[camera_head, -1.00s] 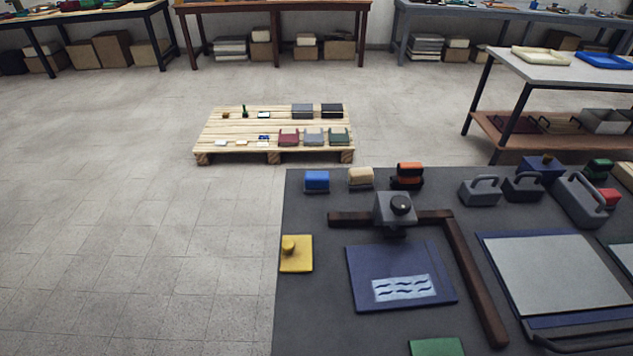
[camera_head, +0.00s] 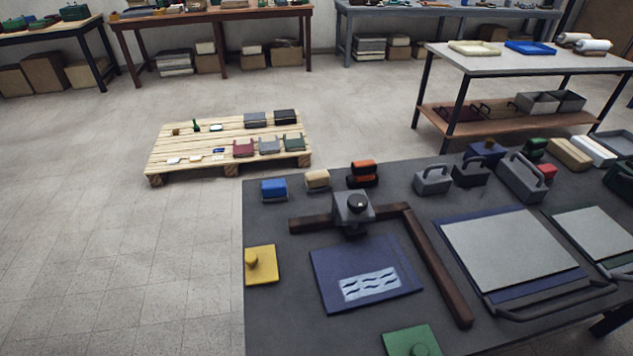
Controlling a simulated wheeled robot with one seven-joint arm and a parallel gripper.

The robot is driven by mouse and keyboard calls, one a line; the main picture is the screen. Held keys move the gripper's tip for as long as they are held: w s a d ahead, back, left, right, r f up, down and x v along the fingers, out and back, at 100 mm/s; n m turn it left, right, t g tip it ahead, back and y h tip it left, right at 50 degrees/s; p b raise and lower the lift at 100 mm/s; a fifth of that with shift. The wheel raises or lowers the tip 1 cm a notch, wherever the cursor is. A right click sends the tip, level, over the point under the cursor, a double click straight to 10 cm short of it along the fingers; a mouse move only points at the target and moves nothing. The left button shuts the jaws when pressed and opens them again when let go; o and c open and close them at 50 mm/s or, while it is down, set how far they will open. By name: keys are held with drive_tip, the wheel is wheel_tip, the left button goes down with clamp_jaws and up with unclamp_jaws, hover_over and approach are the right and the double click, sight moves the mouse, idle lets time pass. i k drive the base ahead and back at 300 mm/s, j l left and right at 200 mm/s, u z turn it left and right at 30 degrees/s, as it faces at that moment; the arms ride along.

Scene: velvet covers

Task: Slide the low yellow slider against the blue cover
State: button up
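The low yellow slider (camera_head: 261,265) is a flat yellow plate with a round yellow knob, lying at the left edge of the dark table. The blue cover (camera_head: 366,274) is a flat blue panel with a pale wavy-line patch, lying to the right of the slider. A strip of bare table separates the two. My gripper is not in view.
A brown L-shaped rail (camera_head: 437,262) runs behind and right of the blue cover, with a grey knobbed block (camera_head: 352,209) on its back arm. A green knobbed plate (camera_head: 411,342) lies in front. Grey panels (camera_head: 512,250) lie right; small blocks and grey handled pieces line the back.

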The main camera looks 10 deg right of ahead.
sight(261, 268)
drive_tip(key=i+j, duration=0.1)
drive_tip(key=j, duration=0.4)
drive_tip(key=i+j, duration=0.1)
drive_tip(key=j, duration=0.4)
drive_tip(key=i+j, duration=0.15)
drive_tip(key=j, duration=0.3)
